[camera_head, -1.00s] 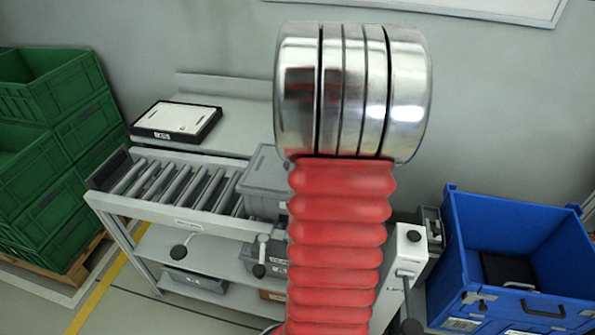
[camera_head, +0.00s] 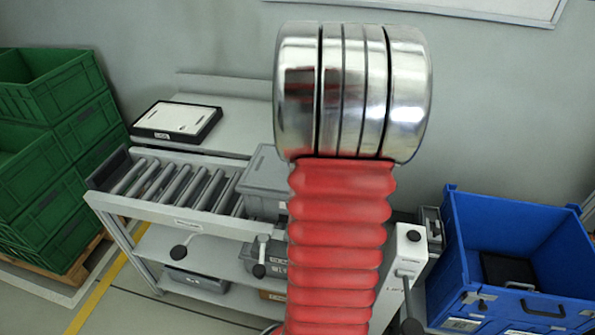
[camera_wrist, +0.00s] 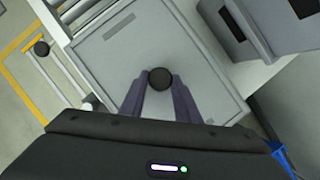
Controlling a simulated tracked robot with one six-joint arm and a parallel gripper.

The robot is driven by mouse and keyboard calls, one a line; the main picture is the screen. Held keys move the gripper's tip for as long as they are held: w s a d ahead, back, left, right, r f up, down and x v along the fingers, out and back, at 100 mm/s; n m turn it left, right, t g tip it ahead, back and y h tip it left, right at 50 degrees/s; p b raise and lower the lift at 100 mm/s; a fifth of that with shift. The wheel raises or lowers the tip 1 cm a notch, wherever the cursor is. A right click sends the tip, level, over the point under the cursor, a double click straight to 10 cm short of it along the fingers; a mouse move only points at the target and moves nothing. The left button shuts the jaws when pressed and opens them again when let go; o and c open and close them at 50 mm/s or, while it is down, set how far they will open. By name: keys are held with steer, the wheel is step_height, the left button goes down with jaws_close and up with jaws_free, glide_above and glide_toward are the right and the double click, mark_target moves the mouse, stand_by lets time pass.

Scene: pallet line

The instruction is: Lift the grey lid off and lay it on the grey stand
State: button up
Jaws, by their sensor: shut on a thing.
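The grey lid (camera_wrist: 205,58) fills the middle of the wrist view, with a round black knob (camera_wrist: 160,75) near its centre. My gripper (camera_wrist: 160,88) is shut on this knob, one dark finger on each side. In the head view the lid (camera_head: 258,172) shows on a grey box (camera_head: 262,207) at the right end of the rollers, partly hidden by my red arm. I cannot tell whether the lid is apart from the box. My gripper is hidden in the head view. I cannot clearly make out the grey stand in either view.
A roller conveyor (camera_head: 165,190) runs left of the box, with a grey bench behind it carrying a black-framed white panel (camera_head: 177,118). Green crates (camera_head: 55,95) are stacked at the left. A blue bin (camera_head: 520,235) stands at the right.

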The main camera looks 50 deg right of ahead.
jaws_close()
steer(key=shift+r, duration=0.1)
step_height(320, 180, up, 10)
stand_by(0.6)
steer(key=shift+s, duration=0.1)
stand_by(0.4)
